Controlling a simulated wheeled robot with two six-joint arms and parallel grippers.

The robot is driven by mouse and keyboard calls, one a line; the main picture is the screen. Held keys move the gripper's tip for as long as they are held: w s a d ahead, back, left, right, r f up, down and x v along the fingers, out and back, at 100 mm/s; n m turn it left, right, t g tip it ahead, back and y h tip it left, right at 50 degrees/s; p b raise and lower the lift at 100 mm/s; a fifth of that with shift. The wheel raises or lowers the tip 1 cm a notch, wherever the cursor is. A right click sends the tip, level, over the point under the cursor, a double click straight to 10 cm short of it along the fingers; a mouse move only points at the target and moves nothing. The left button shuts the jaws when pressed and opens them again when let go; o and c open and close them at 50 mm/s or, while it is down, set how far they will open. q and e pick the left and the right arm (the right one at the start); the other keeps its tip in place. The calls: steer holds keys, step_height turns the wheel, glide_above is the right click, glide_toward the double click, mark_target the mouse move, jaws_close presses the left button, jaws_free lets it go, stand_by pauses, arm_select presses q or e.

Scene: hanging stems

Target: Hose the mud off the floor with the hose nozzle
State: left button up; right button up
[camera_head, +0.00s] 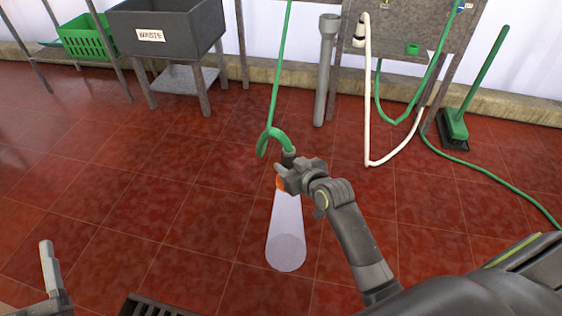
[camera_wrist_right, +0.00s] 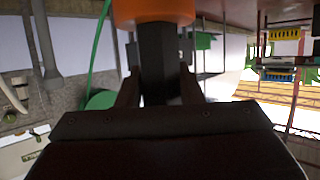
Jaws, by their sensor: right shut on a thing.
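My right gripper (camera_head: 290,176) is shut on the hose nozzle, above the red tiled floor (camera_head: 170,215). The nozzle's orange tip (camera_head: 281,183) points down, and a pale, see-through spray (camera_head: 286,215) runs from it to a round patch on the floor. In the right wrist view the nozzle's dark body (camera_wrist_right: 158,60) sits between the fingers, with its orange end (camera_wrist_right: 153,10) beyond. The green hose (camera_head: 275,135) loops up from the nozzle. The tiles look blotchy; I cannot make out a clear mud patch. Part of my left gripper (camera_head: 52,280) shows at lower left; its jaws are unclear.
A grey waste bin (camera_head: 165,30) on legs and a green crate (camera_head: 83,38) stand at the back left. A grey pipe (camera_head: 325,70), a white hose (camera_head: 368,120) and a green broom (camera_head: 456,122) are at the back right. The middle floor is clear.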

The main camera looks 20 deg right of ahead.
steer(key=shift+s+d+p, duration=0.25)
steer(key=shift+s+d, duration=0.25)
steer(key=shift+d, duration=0.25)
steer(key=shift+s+d+p, duration=0.2)
steer(key=shift+s+d, duration=0.3)
steer(key=shift+d, duration=0.2)
steer(key=s+a+p, duration=0.2)
steer(key=s+a, duration=0.3)
steer(key=s, duration=0.2)
stand_by(0.6)
stand_by(0.6)
